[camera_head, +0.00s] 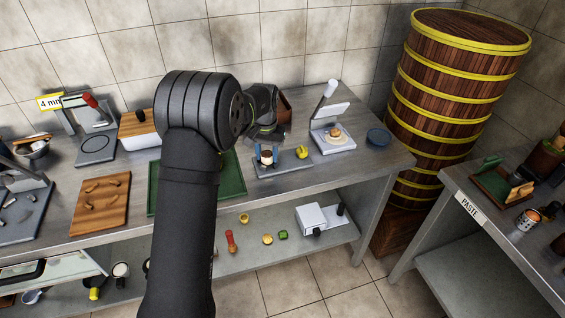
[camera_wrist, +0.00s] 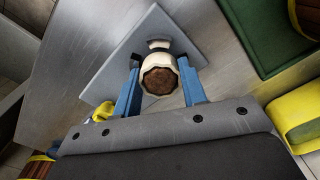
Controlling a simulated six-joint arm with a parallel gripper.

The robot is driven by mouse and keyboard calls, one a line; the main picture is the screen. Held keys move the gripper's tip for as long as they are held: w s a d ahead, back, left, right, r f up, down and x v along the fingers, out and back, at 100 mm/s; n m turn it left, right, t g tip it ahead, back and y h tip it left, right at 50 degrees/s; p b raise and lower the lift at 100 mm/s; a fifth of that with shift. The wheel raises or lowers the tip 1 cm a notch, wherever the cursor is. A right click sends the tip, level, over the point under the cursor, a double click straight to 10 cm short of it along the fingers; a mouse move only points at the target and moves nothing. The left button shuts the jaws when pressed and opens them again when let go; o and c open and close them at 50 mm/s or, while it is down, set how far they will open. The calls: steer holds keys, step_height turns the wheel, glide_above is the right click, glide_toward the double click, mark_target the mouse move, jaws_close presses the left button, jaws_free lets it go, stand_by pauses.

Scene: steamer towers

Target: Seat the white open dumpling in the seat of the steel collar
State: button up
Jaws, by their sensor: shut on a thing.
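The white open dumpling (camera_wrist: 161,77) has a fluted pale wrapper and brown filling on top. It sits between the blue fingers of my gripper (camera_wrist: 160,92), which are shut on it. In the head view the dumpling (camera_head: 267,157) shows between the blue fingers of my gripper (camera_head: 267,160), over a grey plate (camera_head: 284,167). In the wrist view a small round pale metal piece (camera_wrist: 158,44), perhaps the steel collar, shows just beyond the dumpling on the plate (camera_wrist: 190,55). I cannot tell whether the dumpling touches it; its seat is hidden.
A yellow piece (camera_head: 302,152) stands on the same plate. A green tray (camera_head: 233,178) lies left of it. A tall steamer tower (camera_head: 440,110) stands beyond the table's right end.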

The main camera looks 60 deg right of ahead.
mark_target(267, 154)
steer(key=shift+f, duration=0.1)
steer(key=o, duration=1.2)
steer(key=shift+f, duration=0.1)
step_height(267, 154, up, 18)
steer(key=shift+f, duration=0.1)
